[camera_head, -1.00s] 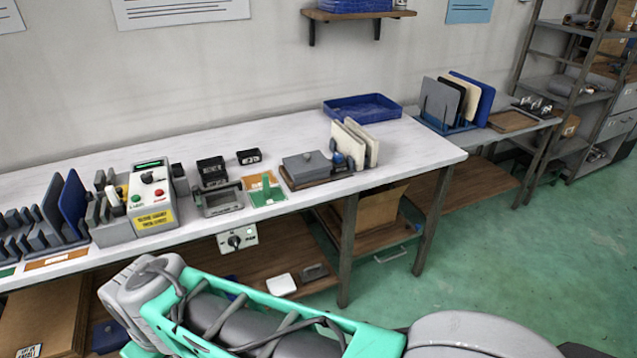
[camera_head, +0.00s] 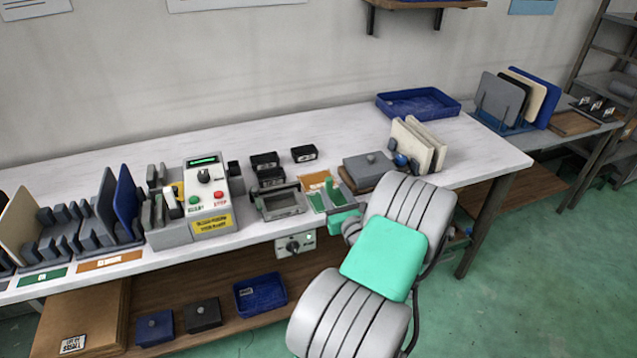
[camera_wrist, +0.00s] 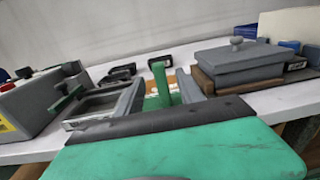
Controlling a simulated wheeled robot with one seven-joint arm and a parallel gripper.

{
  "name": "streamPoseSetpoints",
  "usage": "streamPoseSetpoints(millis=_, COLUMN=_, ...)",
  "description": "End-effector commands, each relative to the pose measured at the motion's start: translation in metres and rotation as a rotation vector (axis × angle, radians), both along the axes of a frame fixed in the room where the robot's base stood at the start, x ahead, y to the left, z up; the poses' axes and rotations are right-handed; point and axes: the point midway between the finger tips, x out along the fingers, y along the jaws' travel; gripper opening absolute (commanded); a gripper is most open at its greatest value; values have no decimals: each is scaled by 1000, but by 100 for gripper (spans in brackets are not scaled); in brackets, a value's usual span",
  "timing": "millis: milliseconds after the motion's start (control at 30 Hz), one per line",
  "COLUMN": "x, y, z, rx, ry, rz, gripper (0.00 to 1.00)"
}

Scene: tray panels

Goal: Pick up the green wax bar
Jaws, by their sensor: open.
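The green wax bar (camera_head: 332,190) stands on a small green-and-orange marked patch near the front edge of the white bench. It also shows upright in the wrist view (camera_wrist: 160,85), near the picture's middle. My gripper (camera_wrist: 159,92) is open, with a grey finger on each side of the bar in that view. In the head view my gripper (camera_head: 329,196) is at the bench's front edge by the bar, and my arm partly covers this spot. I cannot tell whether the fingers touch the bar.
A grey frame-like device (camera_head: 280,202) stands left of the bar, beside a control box (camera_head: 207,195) with buttons. A grey lidded block (camera_head: 369,165) and cream panels (camera_head: 419,147) stand to the right. A blue tray (camera_head: 418,104) lies at the back.

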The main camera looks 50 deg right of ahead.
Motion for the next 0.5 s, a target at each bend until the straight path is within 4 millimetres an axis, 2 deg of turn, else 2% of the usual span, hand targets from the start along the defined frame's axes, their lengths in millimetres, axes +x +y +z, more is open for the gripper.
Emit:
streamPoseSetpoints(millis=67, x=-1, y=-8, z=0, rx=16, ry=-20, rz=-19, gripper=44)
streamPoseSetpoints(millis=167, x=10, y=-17, z=1, rx=14, ry=-20, rz=-21, gripper=44)
streamPoseSetpoints(millis=500, x=56, y=-42, z=-3, rx=12, ry=-18, rz=-23, gripper=44)
